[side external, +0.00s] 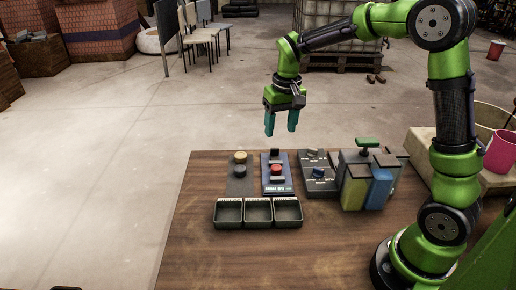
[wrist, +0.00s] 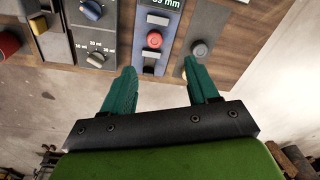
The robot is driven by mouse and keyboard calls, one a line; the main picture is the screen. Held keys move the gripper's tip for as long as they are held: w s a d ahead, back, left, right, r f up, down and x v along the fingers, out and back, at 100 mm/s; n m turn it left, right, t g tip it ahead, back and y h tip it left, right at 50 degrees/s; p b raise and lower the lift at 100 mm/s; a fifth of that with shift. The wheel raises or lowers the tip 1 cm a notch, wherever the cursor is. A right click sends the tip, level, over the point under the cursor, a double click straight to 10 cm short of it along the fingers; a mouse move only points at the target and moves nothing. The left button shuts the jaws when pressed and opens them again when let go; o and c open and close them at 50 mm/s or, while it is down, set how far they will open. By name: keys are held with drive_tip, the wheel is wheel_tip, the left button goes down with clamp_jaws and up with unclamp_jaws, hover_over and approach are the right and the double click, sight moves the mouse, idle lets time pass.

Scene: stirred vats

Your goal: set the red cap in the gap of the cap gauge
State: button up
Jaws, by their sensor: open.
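The cap gauge (wrist: 149,69) carries a display ending in "mm", partly cut off. My gripper (side external: 281,124) is open and empty, pointing down, well above and behind the gauge's far end. In the wrist view my gripper's green fingers (wrist: 160,78) stand apart, with the gauge's end between them.
A grey plate left of the gauge holds a yellow cap (side external: 240,156) and a dark grey cap (side external: 239,171). Three joined black trays (side external: 258,224) stand in front. Right are a blue-knobbed box (side external: 318,185) and a green-handled yellow-and-blue unit (side external: 354,192). The table's front left is bare.

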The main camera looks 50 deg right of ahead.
drive_tip(key=s+a+r+t+y, duration=0.1)
drive_tip(key=s+a+r+t, duration=0.2)
drive_tip(key=s, duration=0.6)
drive_tip(key=s+a+r+t, duration=0.3)
drive_tip(key=s+a+r, duration=0.2)
drive_tip(key=s, duration=0.4)
drive_tip(key=shift+s+y, duration=0.25)
drive_tip(key=shift+y, duration=0.15)
